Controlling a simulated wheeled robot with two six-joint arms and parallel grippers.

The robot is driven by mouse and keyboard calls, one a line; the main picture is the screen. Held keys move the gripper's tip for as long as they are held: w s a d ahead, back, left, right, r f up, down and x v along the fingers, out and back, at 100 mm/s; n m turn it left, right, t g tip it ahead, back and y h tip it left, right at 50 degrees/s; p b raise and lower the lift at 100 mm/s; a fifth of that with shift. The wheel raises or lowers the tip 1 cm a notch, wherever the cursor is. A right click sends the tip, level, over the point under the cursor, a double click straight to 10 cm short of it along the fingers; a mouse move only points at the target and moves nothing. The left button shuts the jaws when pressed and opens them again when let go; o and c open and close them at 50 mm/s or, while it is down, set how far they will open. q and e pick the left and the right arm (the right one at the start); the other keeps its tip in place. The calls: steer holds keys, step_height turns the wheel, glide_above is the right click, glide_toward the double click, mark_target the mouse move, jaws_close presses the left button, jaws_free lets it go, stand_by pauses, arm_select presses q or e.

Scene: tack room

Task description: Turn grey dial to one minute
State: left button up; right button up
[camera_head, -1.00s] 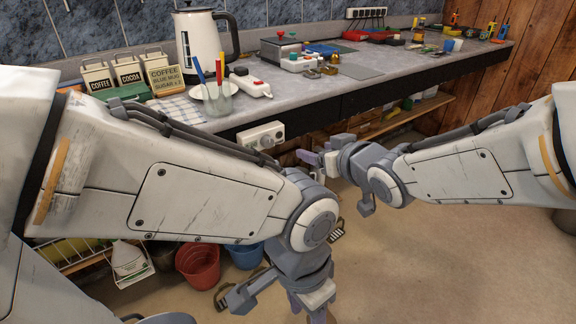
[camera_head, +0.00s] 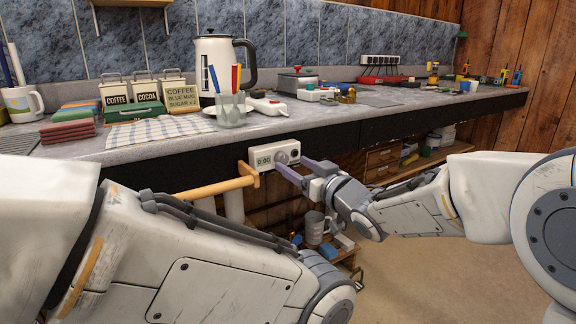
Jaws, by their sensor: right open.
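A white timer box (camera_head: 262,158) is fixed to the dark front edge of the counter, with a small display that seems to read 0:00. The round grey dial (camera_head: 281,158) is on its face, right of the display. A small dark knob (camera_head: 294,154) is at the box's right end. My right gripper (camera_head: 292,165) is open, its purple fingers pointing left at the dial. The fingertips are close to the dial's lower right; I cannot tell whether they touch it. My left arm crosses the lower left, with its gripper out of view.
A wooden rail (camera_head: 217,188) sticks out from the counter front just left of the timer. Above it, a glass of pens (camera_head: 231,112) and a kettle (camera_head: 217,65) stand on the counter (camera_head: 300,116). Low shelves with clutter lie below. Open floor is at the right.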

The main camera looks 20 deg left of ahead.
mark_target(285, 160)
steer(key=shift+x, duration=1.8)
jaws_close()
steer(key=shift+r+m+p, duration=0.15)
steer(key=shift+m+p, duration=0.35)
steer(key=shift+p, duration=0.25)
steer(key=m+p, duration=0.7)
steer(key=shift+m+p, duration=0.3)
steer(key=shift+p, duration=0.05)
steer(key=shift+w+d+f+m+p, duration=0.1)
steer(key=shift+m+p, duration=0.45)
steer(key=shift+m, duration=0.2)
steer(key=shift+f+m+p, duration=0.15)
steer(key=shift+m+p, duration=0.35)
steer(key=shift+m, duration=0.25)
